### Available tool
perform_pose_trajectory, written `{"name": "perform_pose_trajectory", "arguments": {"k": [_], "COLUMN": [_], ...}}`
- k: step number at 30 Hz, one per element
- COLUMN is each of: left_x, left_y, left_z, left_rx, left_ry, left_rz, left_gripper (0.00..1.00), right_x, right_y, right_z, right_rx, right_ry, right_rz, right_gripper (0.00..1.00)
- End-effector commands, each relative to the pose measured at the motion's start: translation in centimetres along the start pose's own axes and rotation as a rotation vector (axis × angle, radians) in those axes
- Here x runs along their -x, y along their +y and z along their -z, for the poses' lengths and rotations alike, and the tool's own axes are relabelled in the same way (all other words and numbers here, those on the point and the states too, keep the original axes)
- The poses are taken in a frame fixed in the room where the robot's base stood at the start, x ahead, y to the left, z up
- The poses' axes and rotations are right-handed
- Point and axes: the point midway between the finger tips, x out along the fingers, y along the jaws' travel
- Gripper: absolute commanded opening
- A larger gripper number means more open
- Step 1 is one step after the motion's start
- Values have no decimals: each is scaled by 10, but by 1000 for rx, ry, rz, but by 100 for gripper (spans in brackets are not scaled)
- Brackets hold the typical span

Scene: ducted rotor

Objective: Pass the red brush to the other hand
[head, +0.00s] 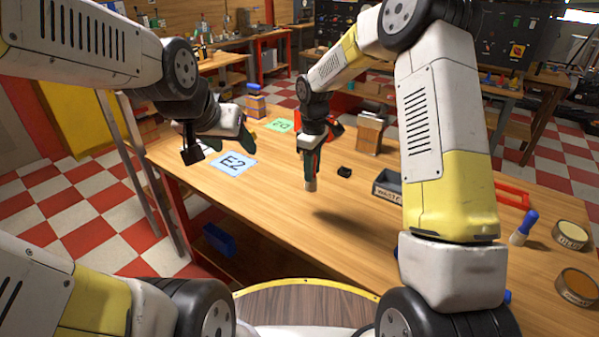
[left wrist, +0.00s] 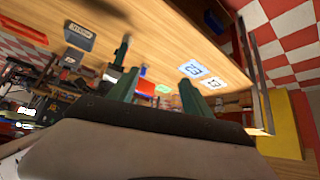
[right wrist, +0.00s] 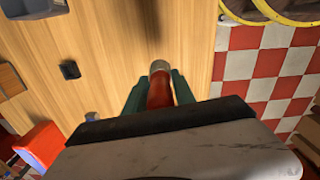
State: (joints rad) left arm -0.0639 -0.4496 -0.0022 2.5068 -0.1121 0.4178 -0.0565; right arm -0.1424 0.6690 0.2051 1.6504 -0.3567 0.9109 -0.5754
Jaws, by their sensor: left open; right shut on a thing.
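My right gripper (head: 311,168) is shut on the red brush and holds it above the middle of the table. In the right wrist view the brush's red part (right wrist: 160,93) lies between the green fingers, with its pale end (right wrist: 160,67) sticking out past them. In the head view this pale end (head: 310,185) points down, and the fingers hide most of the red. My left gripper (head: 231,143) is open and empty, above the far left part of the table. Its two spread fingers show in the left wrist view (left wrist: 157,82). The two grippers are apart.
The wooden table (head: 265,200) carries a blue E2 card (head: 233,163), a green card (head: 281,126), a small black block (head: 344,171), a grey bin (head: 386,185) and a wooden block (head: 369,133). A blue-handled brush (head: 525,226) and round tins (head: 577,287) are at right. The front middle is clear.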

Motion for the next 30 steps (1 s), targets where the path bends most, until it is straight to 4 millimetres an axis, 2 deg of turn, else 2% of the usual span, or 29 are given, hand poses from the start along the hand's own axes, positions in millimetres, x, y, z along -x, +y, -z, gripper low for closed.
{"name": "perform_pose_trajectory", "arguments": {"k": [1, 6, 14, 21, 25, 30], "left_x": [-19, -75, -153, -210, -231, -247], "left_y": [-4, -9, 2, 30, 48, 72], "left_z": [6, 30, 45, 37, 25, 5], "left_rx": [-29, -138, -290, -378, -393, -373], "left_ry": [11, 101, 249, 402, 493, 618], "left_rz": [8, 18, -30, -129, -196, -284], "left_gripper": [58, 58, 58, 58, 58, 58], "right_x": [0, 0, 0, 0, 0, 0], "right_y": [0, 0, 0, 0, 0, 0], "right_z": [0, 0, 0, 0, 0, 0], "right_rx": [0, -1, -2, -2, -2, -2], "right_ry": [0, 0, 0, 0, 0, 0], "right_rz": [0, 0, 0, 0, 0, 0], "right_gripper": [0, 0, 0, 0, 0, 0]}}
